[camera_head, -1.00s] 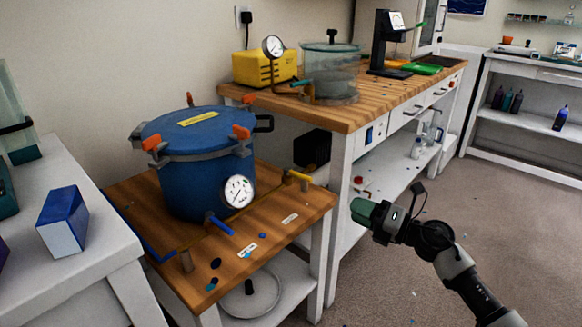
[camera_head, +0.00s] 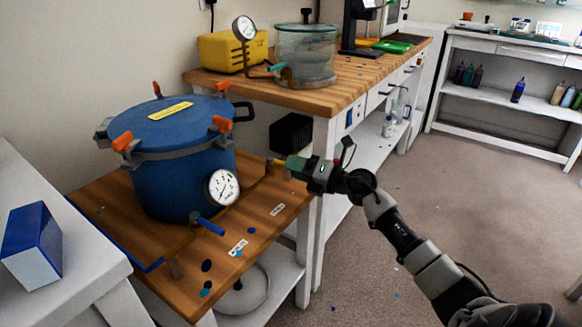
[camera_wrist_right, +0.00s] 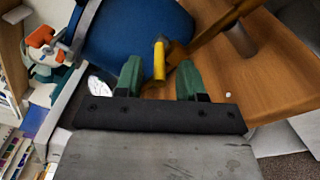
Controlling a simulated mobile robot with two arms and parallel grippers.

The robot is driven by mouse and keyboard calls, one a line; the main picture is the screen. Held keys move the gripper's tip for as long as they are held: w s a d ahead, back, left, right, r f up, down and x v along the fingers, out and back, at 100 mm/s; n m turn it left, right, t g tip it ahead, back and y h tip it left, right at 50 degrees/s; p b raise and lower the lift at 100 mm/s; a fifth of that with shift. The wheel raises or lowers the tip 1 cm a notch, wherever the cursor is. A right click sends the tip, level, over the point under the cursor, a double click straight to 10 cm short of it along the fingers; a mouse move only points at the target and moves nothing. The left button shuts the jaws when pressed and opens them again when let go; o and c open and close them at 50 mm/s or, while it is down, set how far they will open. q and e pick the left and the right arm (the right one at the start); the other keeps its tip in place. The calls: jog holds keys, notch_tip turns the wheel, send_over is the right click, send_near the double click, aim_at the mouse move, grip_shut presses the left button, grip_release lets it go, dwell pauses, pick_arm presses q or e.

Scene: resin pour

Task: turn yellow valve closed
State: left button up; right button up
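The yellow valve handle (camera_head: 276,162) is at the right end of the pipe on the low wooden table, mostly hidden behind my right gripper (camera_head: 291,163) in the head view. In the right wrist view the yellow handle (camera_wrist_right: 159,62) stands between the two green fingers of the right gripper (camera_wrist_right: 159,78), nearer the left one. Gaps show on both sides, so the fingers are open around or just short of it; I cannot tell the depth. My left gripper is not in view.
A blue pressure pot (camera_head: 182,165) with orange clamps stands on the low table (camera_head: 255,215), with a dial gauge (camera_head: 222,187) and a blue valve handle (camera_head: 209,225) in front. A taller workbench (camera_head: 320,97) stands behind. Open floor lies to the right.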

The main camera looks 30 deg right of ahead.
jog(key=shift+x, duration=0.9)
jog(key=shift+c, duration=0.3)
grip_shut()
